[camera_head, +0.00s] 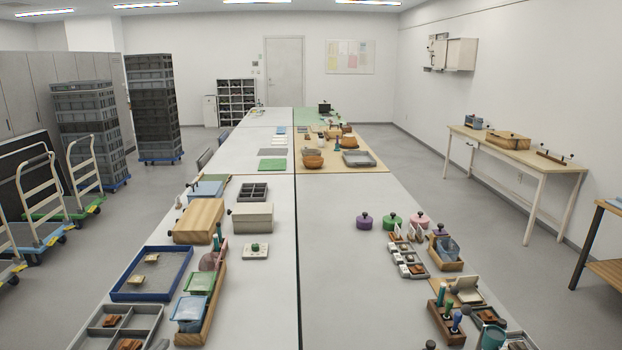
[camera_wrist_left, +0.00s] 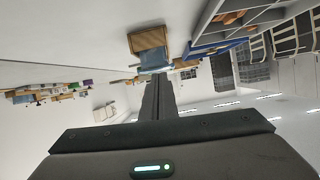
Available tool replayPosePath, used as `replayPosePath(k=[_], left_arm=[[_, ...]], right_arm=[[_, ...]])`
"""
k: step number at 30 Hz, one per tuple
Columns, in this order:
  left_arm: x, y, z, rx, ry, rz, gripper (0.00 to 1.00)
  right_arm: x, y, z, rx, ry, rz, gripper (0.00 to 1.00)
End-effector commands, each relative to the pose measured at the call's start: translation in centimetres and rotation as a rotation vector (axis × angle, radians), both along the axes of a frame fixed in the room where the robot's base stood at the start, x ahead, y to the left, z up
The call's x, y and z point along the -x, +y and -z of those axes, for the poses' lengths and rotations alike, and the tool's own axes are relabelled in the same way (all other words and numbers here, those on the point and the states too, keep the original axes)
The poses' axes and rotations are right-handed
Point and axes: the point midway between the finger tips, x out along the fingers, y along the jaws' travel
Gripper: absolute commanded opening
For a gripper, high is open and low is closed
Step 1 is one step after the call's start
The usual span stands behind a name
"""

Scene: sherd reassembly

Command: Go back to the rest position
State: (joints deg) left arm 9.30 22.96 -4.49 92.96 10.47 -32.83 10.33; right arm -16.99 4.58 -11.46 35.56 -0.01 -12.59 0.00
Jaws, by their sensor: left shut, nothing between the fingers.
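My left gripper (camera_wrist_left: 160,80) shows in the left wrist view, its dark fingers together with nothing seen between them. That view is upside down, with ceiling lamps along its bottom. The fingers point towards the table area, and a wooden box (camera_wrist_left: 147,39) and a blue-edged tray show beyond them. I cannot make out either gripper clearly in the head view. My right gripper is not in view. On the long table (camera_head: 275,305), a blue tray (camera_head: 122,295) at the left holds two small tan pieces with knobs (camera_head: 151,257).
A grey divided tray (camera_head: 152,312) holds reddish-brown pieces at the front left. A wooden box (camera_head: 199,220) and a grey box (camera_head: 251,218) stand behind. Several lidded pots, trays and wooden holders (camera_head: 447,325) line the right side. The table's middle strip is clear.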

Motion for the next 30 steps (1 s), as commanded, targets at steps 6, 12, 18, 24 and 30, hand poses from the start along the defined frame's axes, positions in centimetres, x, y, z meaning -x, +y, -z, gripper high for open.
replayPosePath(k=[6,12,18,24,30], left_arm=[[5.2,-3.7,3.7,-0.01,0.119,0.03,0.0],[14.2,-8.5,7.9,-0.027,0.303,0.068,0.0],[25.8,-12.8,10.2,-0.039,0.516,0.102,0.0],[34.3,-15.0,10.2,-0.045,0.67,0.119,0.0],[39.7,-16.0,9.6,-0.045,0.766,0.125,0.0]], right_arm=[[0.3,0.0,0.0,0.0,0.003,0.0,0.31],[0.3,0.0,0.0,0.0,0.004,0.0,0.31],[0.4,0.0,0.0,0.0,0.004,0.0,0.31],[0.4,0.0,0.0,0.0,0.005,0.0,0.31],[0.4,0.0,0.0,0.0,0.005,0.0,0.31]])
